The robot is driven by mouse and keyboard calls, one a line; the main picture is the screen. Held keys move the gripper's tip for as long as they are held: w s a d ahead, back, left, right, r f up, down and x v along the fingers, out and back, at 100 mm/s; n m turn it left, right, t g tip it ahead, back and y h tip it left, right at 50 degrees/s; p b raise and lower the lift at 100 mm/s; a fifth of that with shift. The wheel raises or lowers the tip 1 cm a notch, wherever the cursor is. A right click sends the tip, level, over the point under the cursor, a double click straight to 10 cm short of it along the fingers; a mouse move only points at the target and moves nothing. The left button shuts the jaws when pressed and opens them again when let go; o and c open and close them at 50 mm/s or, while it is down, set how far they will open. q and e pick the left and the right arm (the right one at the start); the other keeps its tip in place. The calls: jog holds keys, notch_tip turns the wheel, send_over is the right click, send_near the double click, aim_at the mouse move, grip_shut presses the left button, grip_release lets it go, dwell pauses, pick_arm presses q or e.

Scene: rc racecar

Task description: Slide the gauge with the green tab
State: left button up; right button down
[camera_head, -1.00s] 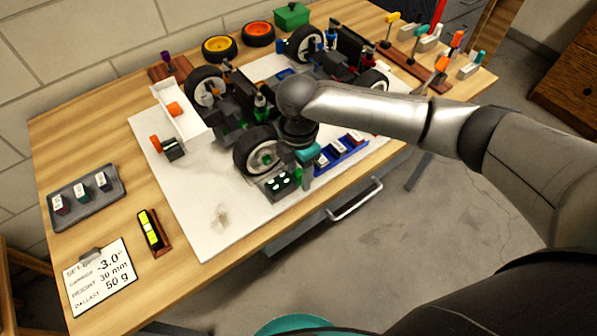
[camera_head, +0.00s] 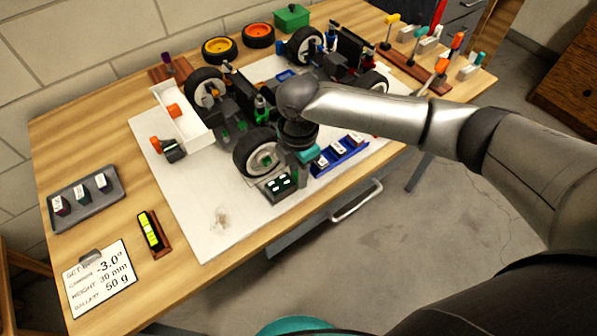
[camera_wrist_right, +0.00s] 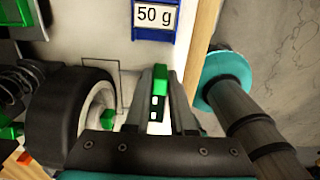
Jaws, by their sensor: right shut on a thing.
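The gauge (camera_head: 281,184) is a small dark block with light and green marks, on the white board in front of the car's near wheel (camera_head: 258,152). In the right wrist view its green tab (camera_wrist_right: 160,78) stands between the fingers of my right gripper (camera_wrist_right: 163,95). The right gripper, with teal parts, also shows in the head view (camera_head: 301,170), just right of the gauge and wheel. It is shut on the green tab. The fingers partly hide the gauge body. My left gripper is not in view.
The racecar (camera_head: 240,100) stands close behind the gripper. A blue tray (camera_head: 341,158) with white weights lies to the right. A grey tray (camera_head: 85,198), a yellow level (camera_head: 150,232) and a setup card (camera_head: 100,280) lie left. The board's front left is clear.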

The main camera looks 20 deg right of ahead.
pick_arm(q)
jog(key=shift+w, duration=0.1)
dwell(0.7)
pick_arm(e)
jog(key=shift+w+a+r+p, duration=0.1)
jog(key=shift+w+r+p, duration=0.05)
jog(key=shift+w+p, duration=0.2)
jog(key=shift+w+a+p, duration=0.2)
jog(key=shift+w+a, duration=0.05)
jog(key=shift+w, duration=0.4)
jog(key=shift+w+a+p, duration=0.15)
jog(key=shift+w+a, duration=0.1)
jog(key=shift+w, duration=0.35)
jog(key=c, duration=1)
grip_release()
jog(key=shift+w, duration=0.1)
jog(key=shift+o, duration=1.2)
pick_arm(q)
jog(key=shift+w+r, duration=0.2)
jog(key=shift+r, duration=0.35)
